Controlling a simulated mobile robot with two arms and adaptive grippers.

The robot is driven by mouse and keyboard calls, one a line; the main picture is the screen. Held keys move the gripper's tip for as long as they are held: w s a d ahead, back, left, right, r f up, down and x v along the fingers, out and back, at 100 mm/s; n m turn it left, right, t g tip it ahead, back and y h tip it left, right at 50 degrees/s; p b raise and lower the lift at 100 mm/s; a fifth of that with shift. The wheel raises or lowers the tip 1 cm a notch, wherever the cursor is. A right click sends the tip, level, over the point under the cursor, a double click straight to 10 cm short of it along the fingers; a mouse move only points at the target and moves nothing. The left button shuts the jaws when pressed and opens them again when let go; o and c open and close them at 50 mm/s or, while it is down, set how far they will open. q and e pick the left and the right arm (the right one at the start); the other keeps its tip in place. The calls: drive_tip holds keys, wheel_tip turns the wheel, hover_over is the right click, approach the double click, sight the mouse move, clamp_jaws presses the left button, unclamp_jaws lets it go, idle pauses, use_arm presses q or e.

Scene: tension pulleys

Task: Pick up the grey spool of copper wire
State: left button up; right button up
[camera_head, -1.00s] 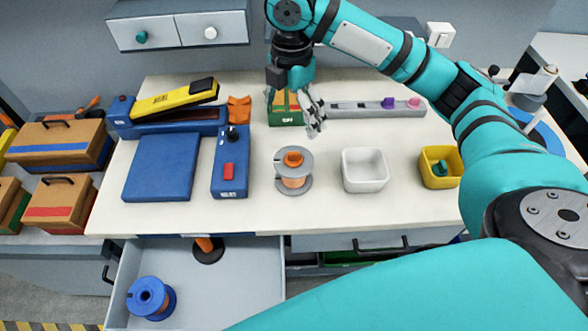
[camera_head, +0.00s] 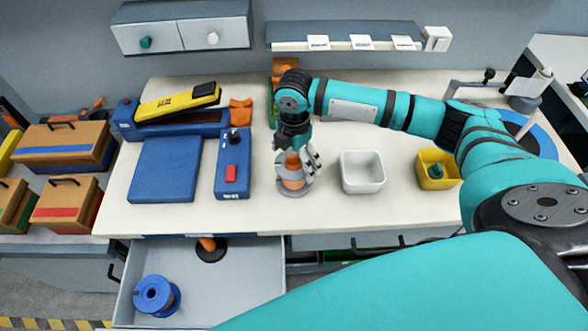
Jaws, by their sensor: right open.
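The grey spool of copper wire (camera_head: 293,183) stands on the white table, left of the white bin. Its copper winding and grey base flange show, and part of its top is hidden by my gripper. My right gripper (camera_head: 298,165) is open, pointing down at the spool's top, with its fingers in front of and around the upper part. I cannot tell whether the fingers touch it. My left gripper is not in view.
A white bin (camera_head: 362,172) stands close to the right of the spool, and a yellow bin (camera_head: 437,170) further right. A blue box with a red button (camera_head: 232,166) stands to the left. Below, an open drawer (camera_head: 245,280) holds a blue spool (camera_head: 156,296).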

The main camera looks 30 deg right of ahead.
drive_tip(key=shift+f, duration=1.1)
drive_tip(key=shift+w+r, duration=0.1)
drive_tip(key=c, duration=1.4)
